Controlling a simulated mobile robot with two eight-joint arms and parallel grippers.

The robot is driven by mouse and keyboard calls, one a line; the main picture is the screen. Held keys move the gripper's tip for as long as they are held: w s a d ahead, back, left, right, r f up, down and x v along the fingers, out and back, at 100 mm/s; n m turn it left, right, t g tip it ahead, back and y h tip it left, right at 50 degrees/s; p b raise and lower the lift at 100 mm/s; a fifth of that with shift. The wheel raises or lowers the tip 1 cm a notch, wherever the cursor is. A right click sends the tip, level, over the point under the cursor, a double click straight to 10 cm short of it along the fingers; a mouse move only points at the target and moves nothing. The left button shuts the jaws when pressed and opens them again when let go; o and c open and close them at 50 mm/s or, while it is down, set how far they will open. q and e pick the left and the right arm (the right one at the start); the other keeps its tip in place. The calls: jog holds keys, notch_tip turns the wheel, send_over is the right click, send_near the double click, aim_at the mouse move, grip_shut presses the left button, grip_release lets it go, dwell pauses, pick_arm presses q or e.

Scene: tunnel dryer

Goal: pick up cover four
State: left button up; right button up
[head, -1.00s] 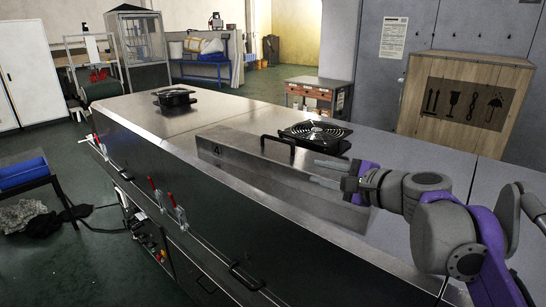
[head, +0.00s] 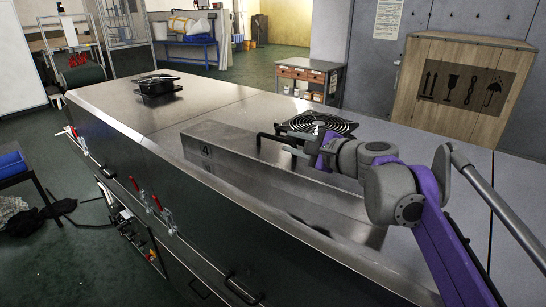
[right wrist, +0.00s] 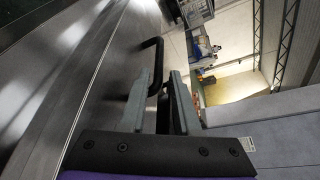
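Cover four (head: 235,158) is a long grey metal panel marked "4", lying on the steel dryer top. It has a black bar handle (head: 270,137) on its upper side. My right gripper (head: 297,143) is at the right end of this handle in the head view. In the right wrist view, my right gripper (right wrist: 162,74) has its two grey fingers apart, and the black handle (right wrist: 154,58) reaches into the gap between them. I cannot tell whether a finger touches it. My left gripper is not in view.
A round black fan (head: 318,122) sits on the dryer top just behind the cover. Another fan (head: 157,84) is at the far left end. A wooden crate (head: 462,88) stands behind at the right. Red-handled clamps (head: 153,203) line the dryer's side.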

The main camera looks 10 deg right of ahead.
aim_at(288, 142)
jog(key=x, duration=0.4)
jog(key=shift+w+a+f, duration=0.1)
grip_shut()
dwell(1.3)
